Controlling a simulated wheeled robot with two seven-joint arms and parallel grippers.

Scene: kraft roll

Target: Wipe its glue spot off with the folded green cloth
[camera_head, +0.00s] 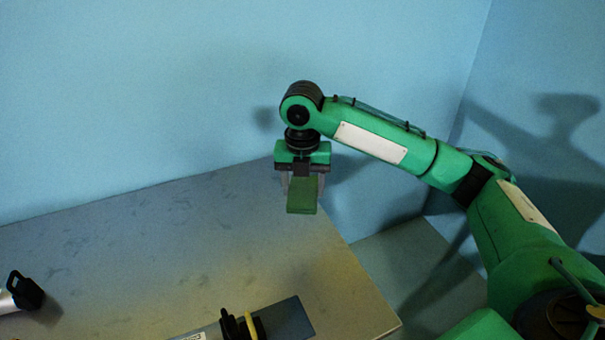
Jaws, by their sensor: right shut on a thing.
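The folded green cloth (302,195) is a small green block shape held at the far right part of the table. My right gripper (302,182) is shut on it, with a pale finger on either side and the cloth hanging below the palm. I cannot tell whether the cloth touches the table. No glue spot can be made out in this view. No kraft roll can be clearly made out. My left gripper is not in view.
The grey table (150,240) is largely bare in the middle. A dark flat plate (286,319) with a yellow and black piece (247,324) lies at the front edge. A black and silver object (22,293) is at the left. Blue walls stand behind and right.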

